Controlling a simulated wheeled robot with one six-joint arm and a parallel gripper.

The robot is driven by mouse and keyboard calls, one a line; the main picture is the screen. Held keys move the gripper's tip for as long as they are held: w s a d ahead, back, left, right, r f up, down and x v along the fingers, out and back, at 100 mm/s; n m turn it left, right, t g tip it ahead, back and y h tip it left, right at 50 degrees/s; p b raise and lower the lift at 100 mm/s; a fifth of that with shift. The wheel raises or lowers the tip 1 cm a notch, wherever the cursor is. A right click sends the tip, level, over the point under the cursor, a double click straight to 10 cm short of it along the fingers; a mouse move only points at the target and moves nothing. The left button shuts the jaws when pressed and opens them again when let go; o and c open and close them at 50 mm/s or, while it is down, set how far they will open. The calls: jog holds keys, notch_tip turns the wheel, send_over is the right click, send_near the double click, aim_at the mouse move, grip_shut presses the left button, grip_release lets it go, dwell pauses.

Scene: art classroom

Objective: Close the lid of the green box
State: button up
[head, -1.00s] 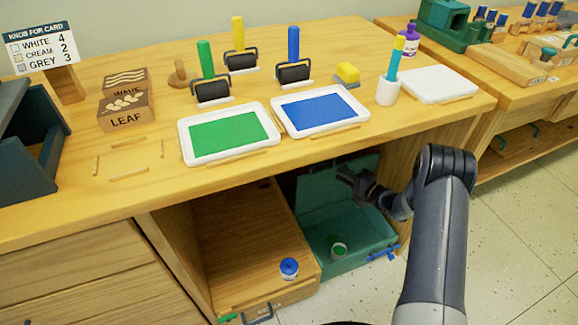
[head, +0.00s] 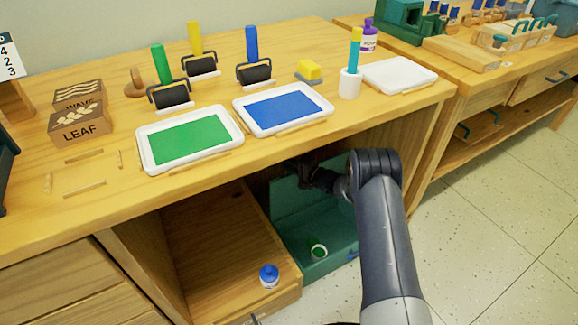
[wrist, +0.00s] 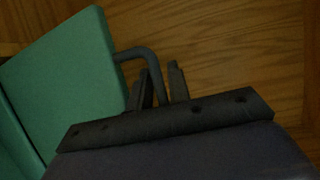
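The green box (head: 345,232) stands on the floor-level space under the table, with its lid (head: 288,205) raised at the back left. A green can (head: 318,249) is inside it. My gripper (head: 303,170) reaches under the tabletop by the top of the lid. In the wrist view, the lid (wrist: 62,80) fills the left side and a dark curved handle (wrist: 146,53) sticks out from its edge. My gripper's two fingers (wrist: 160,88) stand apart, with the handle's end between or just behind them; contact is unclear. My arm hides part of the box's right side.
A wooden platform (head: 215,235) left of the box carries a blue-lidded jar (head: 269,277). The tabletop (head: 300,128) above holds a green paint tray (head: 228,158), a blue paint tray (head: 322,116) and rollers. Open floor (head: 485,225) lies to the right.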

jog(key=shift+c, duration=0.2)
grip_shut()
jog(key=shift+d, duration=0.1)
